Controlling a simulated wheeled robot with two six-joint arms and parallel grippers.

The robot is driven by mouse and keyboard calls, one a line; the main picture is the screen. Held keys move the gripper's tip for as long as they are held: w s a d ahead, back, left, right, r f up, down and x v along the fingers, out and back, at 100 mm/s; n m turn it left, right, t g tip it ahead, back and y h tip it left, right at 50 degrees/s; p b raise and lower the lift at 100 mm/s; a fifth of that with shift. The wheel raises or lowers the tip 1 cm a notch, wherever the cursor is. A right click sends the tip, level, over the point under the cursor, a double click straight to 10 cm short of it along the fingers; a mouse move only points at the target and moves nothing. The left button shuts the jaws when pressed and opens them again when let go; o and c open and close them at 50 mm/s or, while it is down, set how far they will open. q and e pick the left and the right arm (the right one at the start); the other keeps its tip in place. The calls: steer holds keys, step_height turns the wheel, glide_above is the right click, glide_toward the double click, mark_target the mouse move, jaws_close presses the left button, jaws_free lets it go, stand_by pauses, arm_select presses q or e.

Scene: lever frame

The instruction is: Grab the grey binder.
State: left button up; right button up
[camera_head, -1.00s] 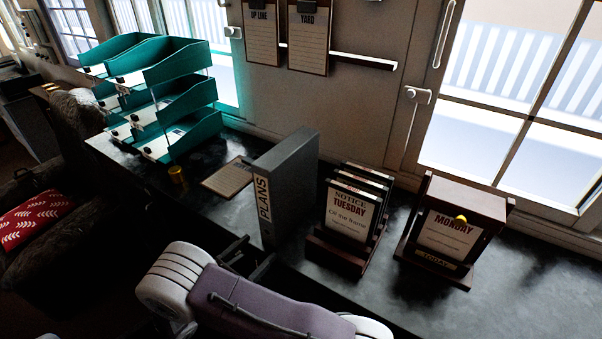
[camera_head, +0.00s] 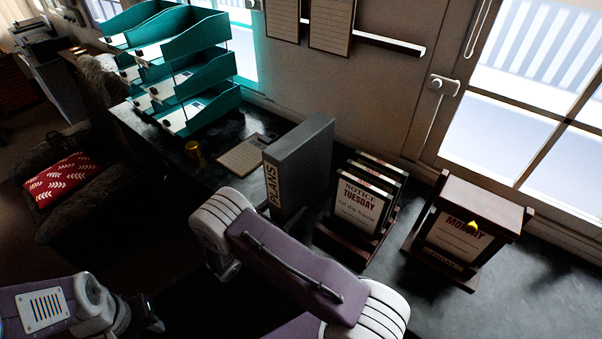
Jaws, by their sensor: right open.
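The grey binder (camera_head: 305,160) stands upright on the dark desk, its spine labelled PLANS facing the front left. My right gripper (camera_head: 228,266) is open, dark and partly hidden below the arm's white joint, in front of and left of the binder. Nothing shows between its jaws. My left arm comes in at the lower left; its dark end (camera_head: 146,314) is in deep shadow, well apart from the binder, and its jaws are unclear.
Right of the binder stand a wooden rack of NOTICE TUESDAY cards (camera_head: 359,208) and a MONDAY holder (camera_head: 462,235). Left are a clipboard (camera_head: 240,158), a small brass cup (camera_head: 195,153) and teal trays (camera_head: 208,113). An armchair with a red cushion (camera_head: 62,180) is far left.

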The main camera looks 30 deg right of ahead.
steer(key=shift+x, duration=1.3)
steer(key=shift+a, duration=0.2)
jaws_close()
steer(key=shift+d, duration=0.1)
